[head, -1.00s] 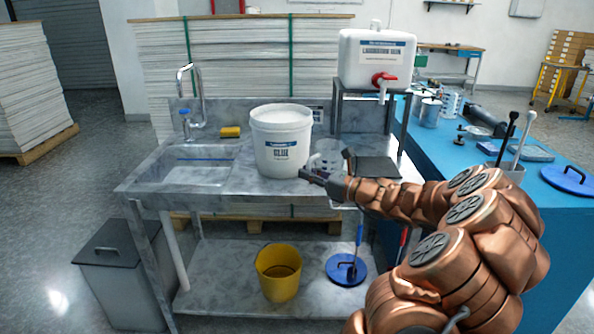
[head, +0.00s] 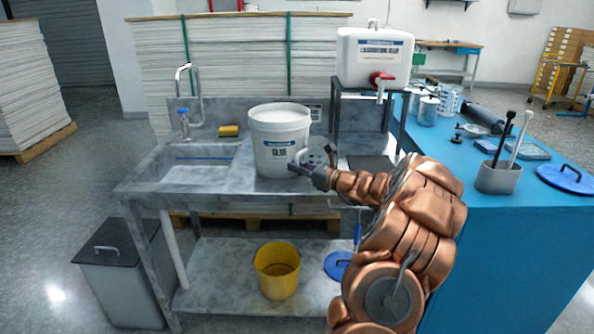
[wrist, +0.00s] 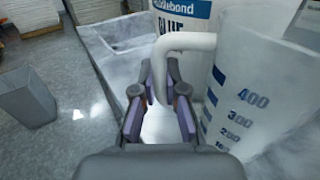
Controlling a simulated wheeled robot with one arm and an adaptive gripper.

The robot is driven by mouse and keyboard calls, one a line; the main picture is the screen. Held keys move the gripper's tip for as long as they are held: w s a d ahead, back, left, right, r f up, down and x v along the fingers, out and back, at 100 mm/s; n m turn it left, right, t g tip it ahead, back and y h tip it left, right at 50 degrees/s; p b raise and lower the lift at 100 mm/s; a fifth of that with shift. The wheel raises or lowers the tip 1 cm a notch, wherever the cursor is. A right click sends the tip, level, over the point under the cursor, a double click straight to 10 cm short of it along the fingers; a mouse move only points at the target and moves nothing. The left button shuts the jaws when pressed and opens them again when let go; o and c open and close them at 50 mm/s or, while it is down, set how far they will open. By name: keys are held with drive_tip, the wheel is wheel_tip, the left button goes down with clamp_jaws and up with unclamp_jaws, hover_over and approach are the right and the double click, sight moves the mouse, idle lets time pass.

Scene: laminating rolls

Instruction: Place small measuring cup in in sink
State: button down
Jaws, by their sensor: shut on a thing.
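A translucent measuring cup with blue marks (wrist: 243,85) fills the right of the wrist view. Its pale handle (wrist: 182,42) runs down between the fingers of my gripper (wrist: 160,100), which is shut on it. In the head view my gripper (head: 299,168) is at the right front of the glue bucket, and the cup (head: 318,155) is partly hidden behind my wrist. I cannot tell whether the cup's base touches the counter. The sink (head: 188,172) is a rectangular basin in the left part of the grey counter, with a tap behind it.
The white glue bucket (head: 277,142) stands between the cup and the sink. A yellow sponge (head: 229,131) lies behind the basin. A white canister (head: 374,58) stands on a rack at the right. The counter's front edge left of the bucket is clear.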

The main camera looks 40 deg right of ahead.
drive_tip(key=shift+f, duration=0.6)
drive_tip(key=shift+f, duration=0.15)
drive_tip(key=c, duration=1.2)
unclamp_jaws()
